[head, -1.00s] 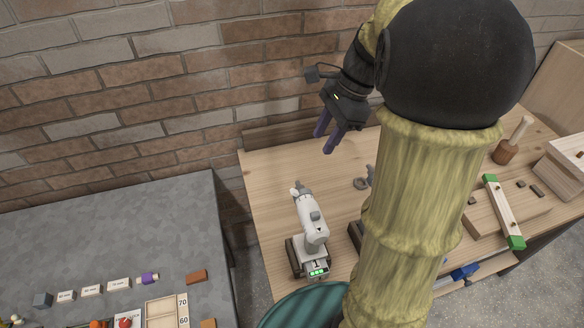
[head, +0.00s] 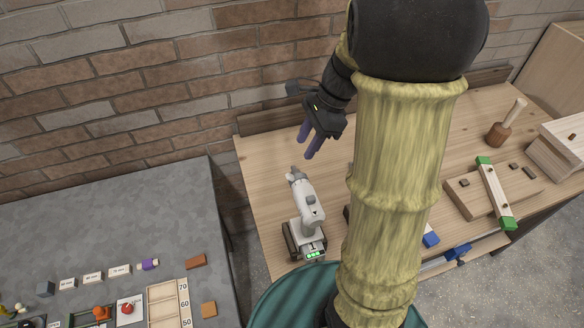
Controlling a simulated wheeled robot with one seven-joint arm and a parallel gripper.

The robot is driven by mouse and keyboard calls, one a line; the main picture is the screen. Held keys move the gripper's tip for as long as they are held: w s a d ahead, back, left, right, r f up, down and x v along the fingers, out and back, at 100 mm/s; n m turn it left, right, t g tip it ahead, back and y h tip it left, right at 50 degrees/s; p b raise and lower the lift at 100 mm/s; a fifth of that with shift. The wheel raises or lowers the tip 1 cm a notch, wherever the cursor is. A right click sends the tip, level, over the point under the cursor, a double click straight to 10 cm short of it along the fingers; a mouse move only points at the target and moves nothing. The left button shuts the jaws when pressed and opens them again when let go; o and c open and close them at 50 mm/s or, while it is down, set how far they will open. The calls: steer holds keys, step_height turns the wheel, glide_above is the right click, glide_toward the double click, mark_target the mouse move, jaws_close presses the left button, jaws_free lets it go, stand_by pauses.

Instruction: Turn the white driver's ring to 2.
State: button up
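The white driver (head: 306,207) stands on a dark base on the wooden workbench, with its grey nose toward the wall and green lights on its foot. Its ring (head: 295,175), near the nose, is too small for me to read a number. My gripper (head: 309,146) hangs above and behind the driver's nose, near the wall. Its two purple fingers point down and look apart, with nothing between them. It does not appear to touch the driver.
My arm hides the bench's middle. To its right are a wooden block with a green-ended bar (head: 496,193), a mallet (head: 498,133) and a wooden box (head: 562,150). A grey table (head: 110,225) with small items stands left, across a gap. Brick wall lies behind.

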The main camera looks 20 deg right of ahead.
mark_target(290, 175)
steer(key=x, duration=1)
steer(key=shift+a+f+p, duration=0.1)
steer(key=shift+p, duration=0.3)
jaws_close()
